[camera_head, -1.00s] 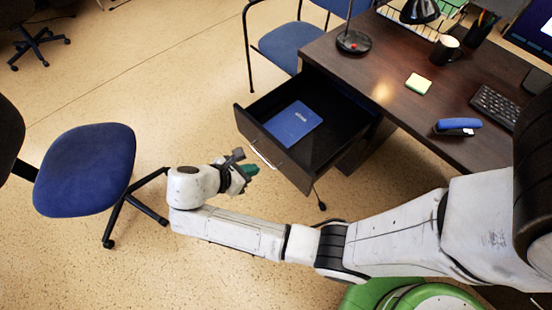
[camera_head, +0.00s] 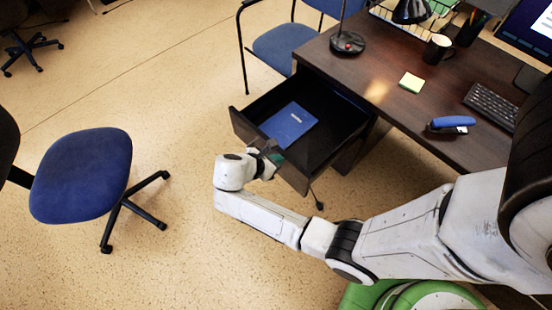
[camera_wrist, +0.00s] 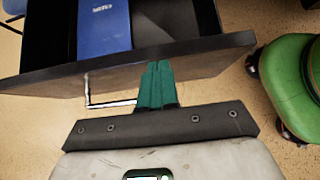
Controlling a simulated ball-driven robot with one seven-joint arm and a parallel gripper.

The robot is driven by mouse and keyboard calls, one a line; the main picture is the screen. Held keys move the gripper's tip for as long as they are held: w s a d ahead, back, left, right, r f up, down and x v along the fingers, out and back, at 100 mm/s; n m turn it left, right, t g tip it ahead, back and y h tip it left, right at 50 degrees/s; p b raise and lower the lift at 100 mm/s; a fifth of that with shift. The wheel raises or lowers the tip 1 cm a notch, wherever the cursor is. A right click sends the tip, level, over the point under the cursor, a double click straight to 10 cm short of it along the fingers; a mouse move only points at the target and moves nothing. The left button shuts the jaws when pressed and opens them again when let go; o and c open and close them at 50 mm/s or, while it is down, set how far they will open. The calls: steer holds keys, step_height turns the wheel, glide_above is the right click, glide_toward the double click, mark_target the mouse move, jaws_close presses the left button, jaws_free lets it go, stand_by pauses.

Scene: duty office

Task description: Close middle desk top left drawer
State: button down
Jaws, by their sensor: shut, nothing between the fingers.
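The top left drawer (camera_head: 246,128) of the dark desk (camera_head: 400,99) is pulled well out, with a blue book (camera_head: 289,124) lying inside. My gripper (camera_head: 274,156) is at the outer side of the drawer front, near its right part. In the wrist view, the green fingers of my gripper (camera_wrist: 155,82) are shut and empty. Their tips are at the drawer front (camera_wrist: 200,62), just right of the silver handle (camera_wrist: 110,103). I cannot tell if they touch it. The blue book (camera_wrist: 104,27) shows behind the front.
A blue swivel chair (camera_head: 82,175) stands to the left on open floor. Another blue chair (camera_head: 285,48) stands behind the drawer. A lamp (camera_head: 347,43), mug (camera_head: 437,49), sticky notes (camera_head: 412,82), stapler (camera_head: 450,124) and keyboard (camera_head: 492,105) are on the desk.

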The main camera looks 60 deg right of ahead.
steer(key=shift+d, duration=0.1)
steer(key=s+d, duration=0.3)
steer(key=d, duration=0.7)
steer(key=s+d, duration=0.3)
steer(key=d, duration=0.7)
steer(key=s+d, duration=0.3)
steer(key=d, duration=0.7)
steer(key=shift+d, duration=0.4)
